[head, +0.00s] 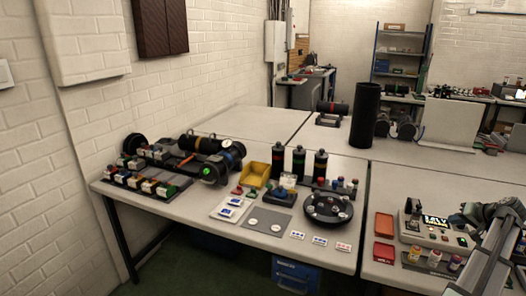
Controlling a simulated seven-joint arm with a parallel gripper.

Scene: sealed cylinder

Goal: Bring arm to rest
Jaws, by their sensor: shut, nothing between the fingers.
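My arm (487,250) rises from the lower right corner. Its dark end, my gripper (458,218), points left over the right table, beside a white control box (428,226). The fingers are small and dark against the background, and they look shut with nothing held. The gripper is apart from the objects on the left table.
The left table holds black cylinders (210,146), a yellow bin (255,174), several dark bottles (298,160) and a round black holder (328,207). Red trays (384,226) lie left of the control box. A tall black tube (365,115) stands behind. The back tables have bare areas.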

